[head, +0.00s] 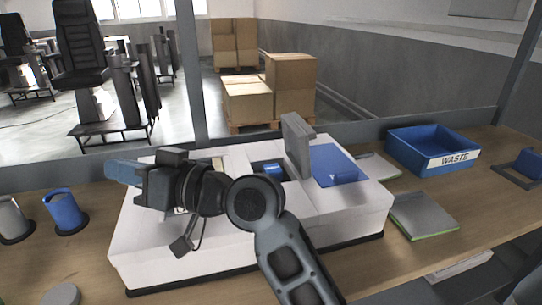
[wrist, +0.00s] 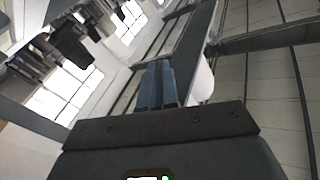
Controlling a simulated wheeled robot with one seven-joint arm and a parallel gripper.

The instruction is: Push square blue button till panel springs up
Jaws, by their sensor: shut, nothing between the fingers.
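A white box-shaped machine (head: 345,212) stands on the bench in the head view. A small blue block (head: 273,168), which looks like the button, sits in a dark recess on its top. A grey plate (head: 297,146) stands upright just right of it. A flat blue area (head: 338,166) lies on the top farther right. My gripper (head: 122,172) is over the left end of the machine, pointing left, away from the blue block. Its blue fingers are together and empty, also in the wrist view (wrist: 157,85). My arm hides part of the machine's top and front.
A blue bin marked WASTE (head: 430,150) stands right of the machine. A grey-green pad (head: 423,215) lies on the bench before it. A blue cup (head: 65,211) and a grey cup (head: 12,220) stand at left. A frame post (head: 186,70) rises behind.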

